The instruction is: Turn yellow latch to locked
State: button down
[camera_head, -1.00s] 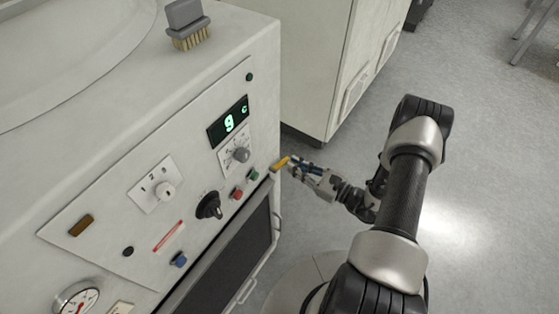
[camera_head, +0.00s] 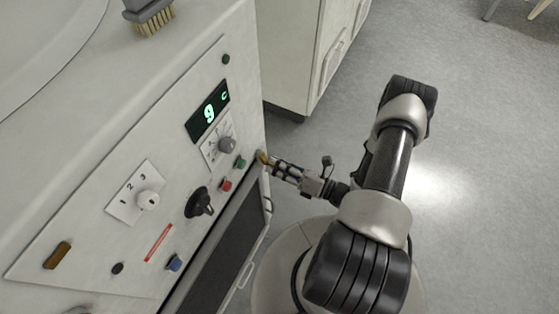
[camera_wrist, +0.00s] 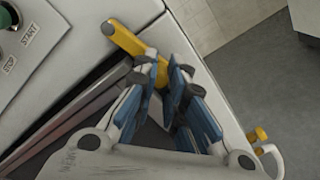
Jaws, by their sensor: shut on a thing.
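The yellow latch (camera_head: 263,157) sits at the right edge of the machine's front, by the upper corner of the dark door. In the wrist view the latch (camera_wrist: 125,37) is a flat yellow bar slanting from upper left down to the right, with its lower end at my fingertips. My gripper (camera_head: 272,164) reaches it from the right and is shut on its free end. The blue-padded fingers (camera_wrist: 164,68) show close up in the wrist view and partly hide that end.
Left of the latch are a green button (camera_head: 240,162), a red button (camera_head: 225,185) and a black rotary knob (camera_head: 199,203). The dark door (camera_head: 222,252) with its handle lies below. A white cabinet (camera_head: 290,55) stands behind. The floor to the right is open.

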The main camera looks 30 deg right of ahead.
jog(key=shift+s+a+f+m, duration=0.1)
jog(key=shift+s+a+m, duration=0.2)
jog(key=shift+m, duration=0.35)
jog(key=shift+s+a+f+m, duration=0.1)
jog(key=shift+s+a+m, duration=0.1)
jog(key=shift+a+m, duration=0.35)
jog(key=shift+d, duration=0.1)
jog(key=c, duration=1.6)
grip_release()
jog(key=shift+r, duration=0.1)
jog(key=v, duration=1.2)
